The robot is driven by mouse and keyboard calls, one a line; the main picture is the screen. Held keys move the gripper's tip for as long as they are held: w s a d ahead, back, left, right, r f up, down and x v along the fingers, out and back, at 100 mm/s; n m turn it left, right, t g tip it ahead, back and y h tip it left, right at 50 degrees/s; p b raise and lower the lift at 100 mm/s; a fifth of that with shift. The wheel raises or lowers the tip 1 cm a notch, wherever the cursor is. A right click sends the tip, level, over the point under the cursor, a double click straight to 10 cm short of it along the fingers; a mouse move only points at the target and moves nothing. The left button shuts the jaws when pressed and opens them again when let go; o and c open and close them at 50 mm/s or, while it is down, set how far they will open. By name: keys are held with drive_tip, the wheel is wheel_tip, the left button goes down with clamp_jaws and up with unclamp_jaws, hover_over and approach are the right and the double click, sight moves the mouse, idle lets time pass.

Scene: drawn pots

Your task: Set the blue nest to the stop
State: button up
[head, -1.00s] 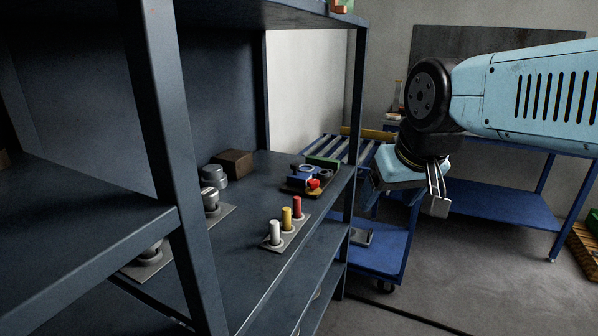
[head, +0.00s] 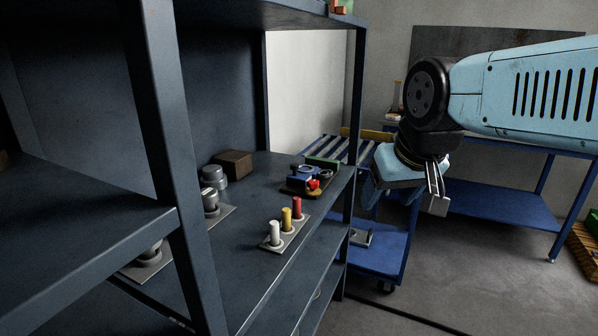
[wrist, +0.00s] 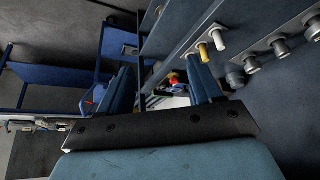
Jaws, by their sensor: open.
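The blue nest (head: 301,177) looks like a small blue block on a dark wooden board (head: 319,193) at the right end of the grey-blue shelf. A red knob (head: 313,184) sits in front of it and a dark ring beside it. I cannot pick out the stop at this size. In the wrist view the red knob (wrist: 174,76) shows between my fingers, with bits of blue near it. My gripper (head: 372,192) is right of the shelf, apart from the board, open and empty. Its two blue fingers also show in the wrist view (wrist: 164,80).
White, yellow and red pegs (head: 285,220) stand on a plate near the shelf's front edge. Grey metal fittings and a brown block (head: 233,163) are further back. A shelf post (head: 356,110) rises beside the board. A blue cart (head: 382,250) stands below my gripper.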

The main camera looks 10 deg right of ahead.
drive_tip(key=w+r, duration=0.1)
drive_tip(key=w, duration=0.2)
drive_tip(key=w+r, duration=0.1)
drive_tip(key=w, duration=0.3)
drive_tip(key=w+r, duration=0.2)
drive_tip(key=w, duration=0.1)
drive_tip(key=shift+w+a+r, duration=0.1)
drive_tip(key=shift+w+a, duration=0.05)
drive_tip(key=shift+a, duration=0.05)
drive_tip(key=shift+c, duration=0.2)
drive_tip(key=n+g, duration=0.1)
drive_tip(key=n, duration=0.1)
hover_over(295, 165)
drive_tip(key=s, duration=0.5)
wheel_tip(295, 165, down, 10)
drive_tip(key=r, duration=0.1)
drive_tip(key=shift+y, duration=0.4)
drive_tip(key=x, duration=0.9)
drive_tip(key=d+x, duration=0.1)
drive_tip(key=x, duration=0.4)
drive_tip(key=shift+s+f, duration=0.1)
drive_tip(key=shift+s, duration=0.2)
clamp_jaws()
